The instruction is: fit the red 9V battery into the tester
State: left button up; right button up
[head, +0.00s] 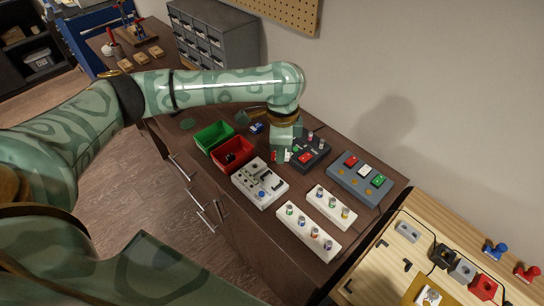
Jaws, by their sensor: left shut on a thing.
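My left gripper (283,155) points down over the bench, between the red bin and a dark box. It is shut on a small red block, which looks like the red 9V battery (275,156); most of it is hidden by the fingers. My right gripper is out of view.
A green bin (211,134) and a red bin (232,153) stand left of the gripper. The dark box (318,150) with a red part is close on its right. A grey button box (359,178) and two white racks (307,231) (331,207) lie nearer the right.

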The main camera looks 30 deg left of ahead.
aim_at(271, 181)
pick_arm(q)
jog(key=a+f+m, duration=0.1)
jog(key=f+m, duration=0.1)
jog(key=m, duration=0.1)
jog(key=a+f+m+p, duration=0.1)
jog(key=f+m, duration=0.1)
jog(key=f, duration=0.1)
jog(key=a+f+m+p, duration=0.1)
jog(key=f+m, duration=0.1)
jog(key=m, duration=0.1)
jog(key=shift+w+f+m, duration=0.25)
jog(key=shift+w+m, duration=0.05)
jog(key=shift+w, duration=0.1)
jog(key=shift+f+b, duration=0.5)
notch_tip(271, 181, down, 3)
jog(key=b, duration=0.4)
jog(key=shift+f, duration=0.1)
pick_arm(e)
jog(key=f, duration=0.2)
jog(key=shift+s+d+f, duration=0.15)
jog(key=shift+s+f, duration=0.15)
pick_arm(q)
jog(key=shift+p, duration=0.85)
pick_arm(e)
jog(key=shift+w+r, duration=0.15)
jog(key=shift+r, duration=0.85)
